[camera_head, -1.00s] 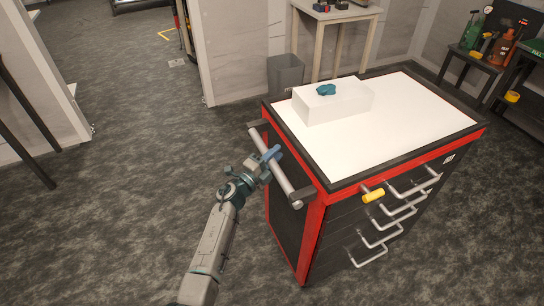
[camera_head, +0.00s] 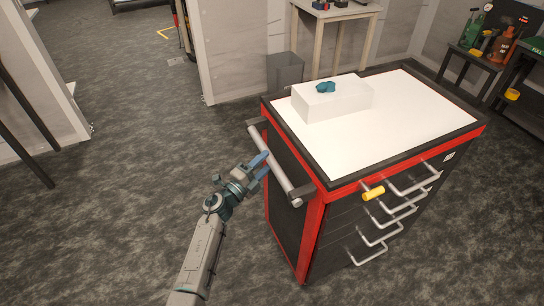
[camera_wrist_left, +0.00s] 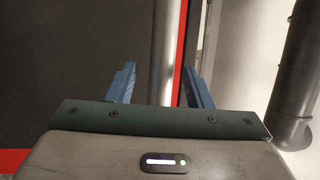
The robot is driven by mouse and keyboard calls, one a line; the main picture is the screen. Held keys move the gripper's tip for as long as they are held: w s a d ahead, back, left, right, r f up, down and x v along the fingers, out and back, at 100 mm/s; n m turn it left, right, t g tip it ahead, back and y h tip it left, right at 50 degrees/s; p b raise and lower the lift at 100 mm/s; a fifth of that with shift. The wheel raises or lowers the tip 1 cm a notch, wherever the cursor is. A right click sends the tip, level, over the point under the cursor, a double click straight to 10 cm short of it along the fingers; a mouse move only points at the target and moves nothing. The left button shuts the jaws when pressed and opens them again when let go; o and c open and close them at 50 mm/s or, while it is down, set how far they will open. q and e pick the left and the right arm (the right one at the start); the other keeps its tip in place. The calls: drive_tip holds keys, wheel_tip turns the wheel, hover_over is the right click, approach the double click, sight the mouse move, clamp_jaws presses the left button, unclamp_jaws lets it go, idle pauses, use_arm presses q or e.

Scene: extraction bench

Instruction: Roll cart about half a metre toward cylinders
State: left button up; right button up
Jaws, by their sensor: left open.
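The cart (camera_head: 312,235) is a red and black drawer cabinet with a white top (camera_head: 400,130), standing right of centre in the head view. A grey handle bar (camera_head: 282,178) runs along its left side. My left gripper (camera_head: 257,167) is open at this bar, its blue fingertips close to it. In the left wrist view the bar (camera_wrist_left: 162,45) shows between the two open fingers (camera_wrist_left: 160,88); contact cannot be told. The cylinders, a green one (camera_head: 474,30) and an orange one (camera_head: 503,43), stand at the back right. My right gripper is not in view.
Behind the cart are a grey bin (camera_head: 285,72) and a light table (camera_head: 338,14). A dark table (camera_head: 468,60) bears the cylinders. Grey floor (camera_head: 130,200) is open on the left.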

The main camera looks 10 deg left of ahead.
use_arm(q)
drive_tip(key=v, duration=0.5)
drive_tip(key=shift+s+a+b, duration=0.2)
drive_tip(key=shift+s+b, duration=0.15)
drive_tip(key=shift+b, duration=0.05)
drive_tip(key=shift+f, duration=0.1)
drive_tip(key=s+a+f+n+g+y, duration=0.1)
drive_tip(key=s+a+f+n+y, duration=0.35)
drive_tip(key=f, duration=0.65)
drive_tip(key=s+a+f+n+g+y, duration=0.25)
drive_tip(key=s+f+n, duration=0.35)
drive_tip(key=f, duration=0.6)
drive_tip(key=s+a+f+n+g+y, duration=0.1)
drive_tip(key=s+a+f+n+y, duration=0.35)
drive_tip(key=f, duration=0.65)
drive_tip(key=s+a+f+n+g, duration=0.2)
drive_tip(key=s+f, duration=0.4)
drive_tip(key=s, duration=0.7)
drive_tip(key=s+a+f+n+g, duration=0.2)
drive_tip(key=s+f+n+g, duration=0.2)
drive_tip(key=s, duration=0.9)
drive_tip(key=s+a+f+n+g+y, duration=0.1)
drive_tip(key=s+f+g, duration=0.3)
drive_tip(key=s+f, duration=0.5)
drive_tip(key=s+a+n, duration=0.1)
drive_tip(key=s, duration=0.3)
drive_tip(key=shift+f+n, duration=0.15)
drive_tip(key=shift+n, duration=0.25)
drive_tip(key=shift+g, duration=0.25)
drive_tip(key=shift+c, duration=0.2)
